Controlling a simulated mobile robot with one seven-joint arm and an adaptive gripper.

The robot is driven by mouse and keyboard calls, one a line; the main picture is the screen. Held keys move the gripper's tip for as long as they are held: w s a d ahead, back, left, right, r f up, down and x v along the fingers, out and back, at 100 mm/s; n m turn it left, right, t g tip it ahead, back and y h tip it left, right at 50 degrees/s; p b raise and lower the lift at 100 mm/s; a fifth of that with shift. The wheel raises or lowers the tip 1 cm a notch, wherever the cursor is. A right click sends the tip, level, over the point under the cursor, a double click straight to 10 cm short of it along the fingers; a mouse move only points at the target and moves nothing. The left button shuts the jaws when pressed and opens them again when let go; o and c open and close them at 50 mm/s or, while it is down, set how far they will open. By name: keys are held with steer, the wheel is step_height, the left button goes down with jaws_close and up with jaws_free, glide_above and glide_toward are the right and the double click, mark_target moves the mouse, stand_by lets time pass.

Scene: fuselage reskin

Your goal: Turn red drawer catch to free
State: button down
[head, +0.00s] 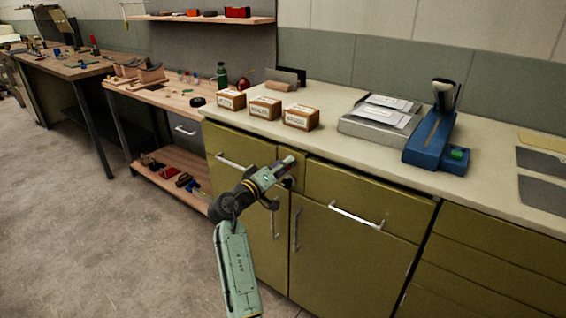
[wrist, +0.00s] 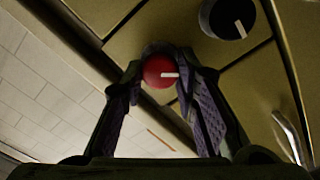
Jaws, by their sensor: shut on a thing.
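The red drawer catch (wrist: 160,71) is a round red knob with a white pointer line, on the olive cabinet front. In the wrist view the line points to the right of the picture. My gripper (wrist: 162,76) has its two fingertips on either side of the knob and is shut on it. In the head view my gripper (head: 292,172) is at the cabinet front, just below the counter edge, and the red knob is hidden there.
A black knob (wrist: 228,18) with a white line is beside the red one. Drawer handles (head: 355,216) stick out from the cabinet. The counter (head: 330,100) above holds small boxes (head: 300,117), a grey tray (head: 372,126) and a blue device (head: 432,140).

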steer(key=shift+f+n+p, duration=0.1)
steer(key=shift+n+p, duration=2.3)
steer(key=shift+n, duration=1.5)
steer(key=c, duration=1.3)
jaws_free()
steer(key=shift+s+a, duration=0.1)
steer(key=v, duration=1.2)
